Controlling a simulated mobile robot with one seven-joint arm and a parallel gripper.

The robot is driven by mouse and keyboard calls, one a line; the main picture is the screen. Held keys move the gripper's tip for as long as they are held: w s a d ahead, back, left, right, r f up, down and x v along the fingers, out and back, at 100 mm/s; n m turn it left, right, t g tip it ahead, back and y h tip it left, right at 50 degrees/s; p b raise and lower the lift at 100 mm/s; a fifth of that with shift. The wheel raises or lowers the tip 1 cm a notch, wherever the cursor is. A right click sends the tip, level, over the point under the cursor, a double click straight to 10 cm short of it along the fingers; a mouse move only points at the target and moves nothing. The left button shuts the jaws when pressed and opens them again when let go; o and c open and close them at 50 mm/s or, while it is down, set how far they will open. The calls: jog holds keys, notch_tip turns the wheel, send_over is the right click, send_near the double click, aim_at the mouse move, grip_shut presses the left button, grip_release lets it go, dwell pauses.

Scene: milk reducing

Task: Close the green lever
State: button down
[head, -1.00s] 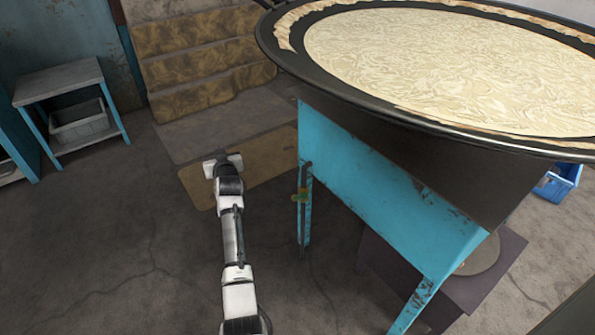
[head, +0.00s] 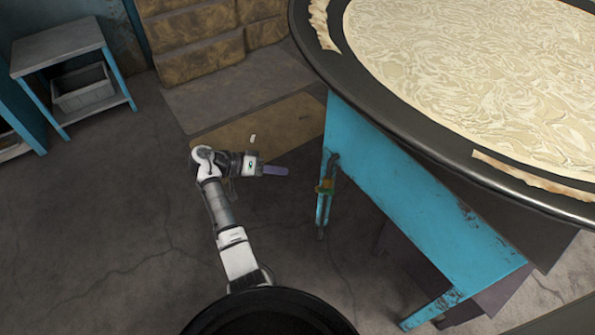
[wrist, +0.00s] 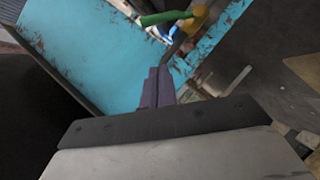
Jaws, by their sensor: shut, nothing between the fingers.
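The green lever (wrist: 163,18) sits near a yellow fitting (wrist: 194,18) at the top of the wrist view. In the head view the lever (head: 323,188) is a small green piece on a dark pipe (head: 332,166) beside the blue stand's near leg. My gripper (head: 286,171) is to the left of the lever, apart from it, with its purple fingers pointing right toward it. In the wrist view the fingers (wrist: 158,72) are together and empty, below the lever in the picture.
A brown mat (head: 225,137) and steps (head: 195,50) lie behind my arm. A small table (head: 58,47) stands far left. Open floor (head: 100,210) lies left.

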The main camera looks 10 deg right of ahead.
send_near(324, 190)
jog(key=w+d+r, duration=0.1)
jog(key=w+d, duration=0.1)
jog(key=d, duration=0.3)
jog(key=shift+s+d+f+p, duration=0.3)
jog(key=shift+s+d+f, duration=0.15)
jog(key=shift+f, duration=0.2)
jog(key=shift+s+d+f+p, duration=0.35)
jog(key=shift+s+f, duration=0.25)
jog(key=shift+f, duration=0.1)
